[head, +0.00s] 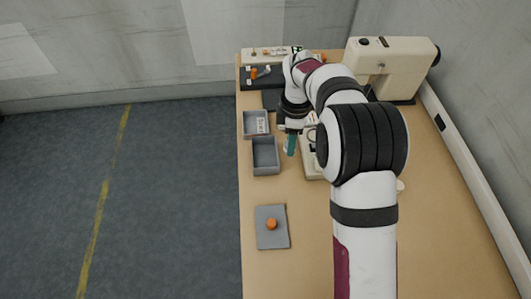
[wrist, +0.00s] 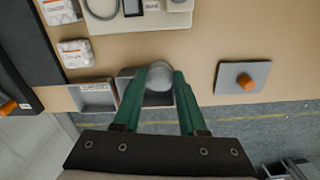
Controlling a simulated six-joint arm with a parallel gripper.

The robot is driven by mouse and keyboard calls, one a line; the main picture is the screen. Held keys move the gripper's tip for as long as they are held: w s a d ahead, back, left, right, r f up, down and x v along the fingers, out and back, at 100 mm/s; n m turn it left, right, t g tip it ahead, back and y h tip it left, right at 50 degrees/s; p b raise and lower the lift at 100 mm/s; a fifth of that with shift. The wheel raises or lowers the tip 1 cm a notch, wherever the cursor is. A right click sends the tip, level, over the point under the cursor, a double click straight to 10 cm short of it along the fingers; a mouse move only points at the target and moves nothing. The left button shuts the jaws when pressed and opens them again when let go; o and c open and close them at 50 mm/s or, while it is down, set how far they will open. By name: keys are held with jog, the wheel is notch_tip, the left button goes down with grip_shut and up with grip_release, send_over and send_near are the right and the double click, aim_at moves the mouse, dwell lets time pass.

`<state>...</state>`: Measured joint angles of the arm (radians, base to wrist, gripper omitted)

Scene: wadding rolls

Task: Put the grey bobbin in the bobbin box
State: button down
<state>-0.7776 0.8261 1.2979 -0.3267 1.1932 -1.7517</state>
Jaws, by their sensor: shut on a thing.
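My gripper (wrist: 158,88) has green fingers shut on a round grey thing, which looks like the grey bobbin (wrist: 158,73). In the head view my gripper (head: 290,148) hangs just right of two grey open boxes, and the bobbin cannot be made out there. The farther box (head: 246,134) bears a white label; in the wrist view this box (wrist: 96,106) is at left and its blurred label seems to read "Bobbin". The nearer box (head: 265,172) looks empty; in the wrist view it (wrist: 126,74) is partly hidden behind the fingers and bobbin.
A grey pad (head: 265,240) with an orange piece (head: 272,224) lies nearer on the table. A cream sewing machine (head: 395,65) stands at the back right. A dark tray (head: 262,82) holds small parts at the back. White packets (wrist: 75,53) lie beside the labelled box. The table's left edge is close to the boxes.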

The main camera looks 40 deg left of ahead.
send_over(265, 159)
notch_tip(265, 159, down, 4)
jog(key=shift+w+f, duration=0.1)
jog(key=shift+f, duration=2.05)
jog(key=shift+f, duration=0.1)
jog(key=shift+c, duration=2.3)
grip_release()
